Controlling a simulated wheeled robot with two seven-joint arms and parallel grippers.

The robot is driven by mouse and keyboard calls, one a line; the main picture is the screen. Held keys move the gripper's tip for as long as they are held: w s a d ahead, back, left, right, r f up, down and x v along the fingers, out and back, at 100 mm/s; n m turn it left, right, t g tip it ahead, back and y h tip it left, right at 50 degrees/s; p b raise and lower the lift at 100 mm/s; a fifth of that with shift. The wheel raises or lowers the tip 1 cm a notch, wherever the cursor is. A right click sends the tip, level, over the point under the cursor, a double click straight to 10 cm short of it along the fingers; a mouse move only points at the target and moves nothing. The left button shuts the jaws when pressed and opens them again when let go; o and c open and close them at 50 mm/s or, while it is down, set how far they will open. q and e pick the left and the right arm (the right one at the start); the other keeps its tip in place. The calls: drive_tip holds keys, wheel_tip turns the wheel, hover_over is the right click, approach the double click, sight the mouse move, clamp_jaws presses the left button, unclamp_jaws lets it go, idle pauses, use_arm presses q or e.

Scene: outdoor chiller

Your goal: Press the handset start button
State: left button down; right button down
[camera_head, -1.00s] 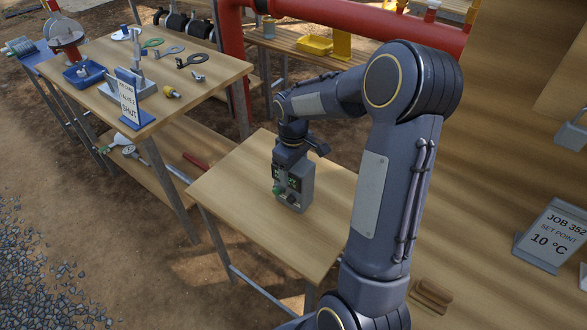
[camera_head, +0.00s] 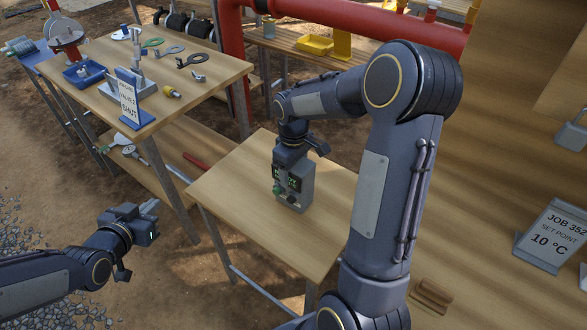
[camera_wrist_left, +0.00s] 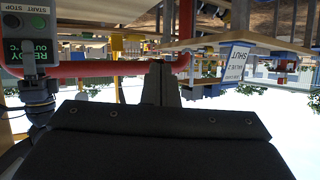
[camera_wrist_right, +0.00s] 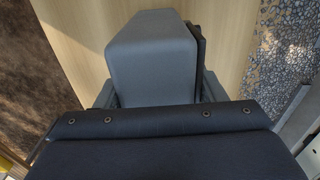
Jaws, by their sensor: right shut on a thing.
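The handset (camera_head: 295,187) is a grey box with small dark displays, upright at the small wooden table. My right gripper (camera_head: 291,160) is shut on it from above. The right wrist view shows the handset's plain grey body (camera_wrist_right: 152,60) between my right fingers (camera_wrist_right: 155,92). My left gripper (camera_head: 154,213) is left of the small table, apart from the handset. Its fingers (camera_wrist_left: 161,85) are together and empty.
The small table (camera_head: 240,205) is otherwise clear. A bench (camera_head: 205,85) at the upper left holds tools, a blue tray (camera_head: 84,75) and a SHUT sign (camera_head: 130,100). A JOB 352 sign (camera_head: 553,236) stands on the right-hand wooden surface. A red pipe (camera_head: 365,28) runs behind.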

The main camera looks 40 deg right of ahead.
use_arm(q)
drive_tip(key=s+d+f+m+g+h, duration=0.1)
drive_tip(key=s+d+f+m+h, duration=0.15)
drive_tip(key=d, duration=0.35)
drive_tip(key=s+d+f+m+g+h, duration=0.1)
drive_tip(key=d+f+h, duration=0.1)
drive_tip(key=d+f, duration=0.3)
drive_tip(key=m+g+h, duration=0.1)
drive_tip(key=g+h, duration=0.1)
drive_tip(key=h, duration=0.2)
approach(276, 193)
drive_tip(key=shift+a+r, duration=0.1)
drive_tip(key=shift+a, duration=0.45)
drive_tip(key=shift+s+d, duration=0.1)
drive_tip(key=shift+d, duration=0.15)
drive_tip(key=shift+x, duration=3.05)
drive_tip(key=shift+x, duration=0.95)
drive_tip(key=shift+f, duration=0.2)
drive_tip(key=shift+v, duration=2.5)
drive_tip(key=shift+r, duration=0.1)
drive_tip(key=v, duration=1.2)
drive_tip(key=shift+r, duration=0.2)
